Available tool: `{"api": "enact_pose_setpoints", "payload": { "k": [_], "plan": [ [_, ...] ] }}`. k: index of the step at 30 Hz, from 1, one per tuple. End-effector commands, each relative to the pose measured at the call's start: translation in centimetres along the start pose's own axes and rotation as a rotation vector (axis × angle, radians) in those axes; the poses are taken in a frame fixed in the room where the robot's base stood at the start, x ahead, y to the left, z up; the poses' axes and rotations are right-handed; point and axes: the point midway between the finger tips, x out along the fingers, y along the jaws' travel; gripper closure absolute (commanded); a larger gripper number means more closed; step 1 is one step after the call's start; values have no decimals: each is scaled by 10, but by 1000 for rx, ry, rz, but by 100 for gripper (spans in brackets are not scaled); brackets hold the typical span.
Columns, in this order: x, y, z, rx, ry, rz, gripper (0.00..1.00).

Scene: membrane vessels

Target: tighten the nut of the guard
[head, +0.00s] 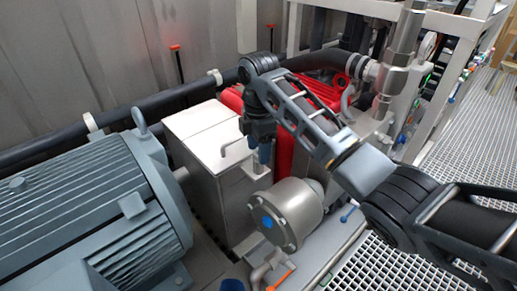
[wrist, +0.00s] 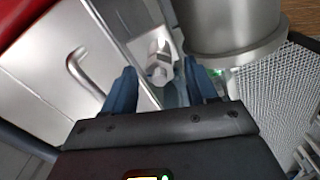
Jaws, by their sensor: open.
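The guard (head: 205,135) is a pale metal box with a bent rod handle (head: 232,144) between the blue-grey motor and the red machine. It fills the left of the wrist view (wrist: 50,60), where the handle (wrist: 84,72) also shows. A light metal nut (wrist: 158,73) sits on a narrow bracket beside the guard's edge. My gripper (head: 262,155) points down over this bracket (head: 256,170). In the wrist view its blue fingers (wrist: 160,75) are apart, with the nut between them in the picture. I cannot tell whether they touch it. In the head view the nut is hidden.
A round steel flanged housing (head: 290,210) stands close in front of the bracket. The grey motor (head: 90,205) is at left, the red machine (head: 325,90) behind. Dark pipes (head: 180,97) run along the wall. Grating floor (head: 400,262) lies open at right.

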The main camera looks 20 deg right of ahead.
Motion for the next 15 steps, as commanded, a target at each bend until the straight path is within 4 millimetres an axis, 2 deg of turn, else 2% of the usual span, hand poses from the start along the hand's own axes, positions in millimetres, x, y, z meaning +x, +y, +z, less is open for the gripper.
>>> {"api": "enact_pose_setpoints", "payload": {
  "k": [8, 15],
  "plan": [
    [4, 0, 0, -1, 0, 1, 43],
    [4, 0, 0, 0, 0, 1, 65]
  ]
}}
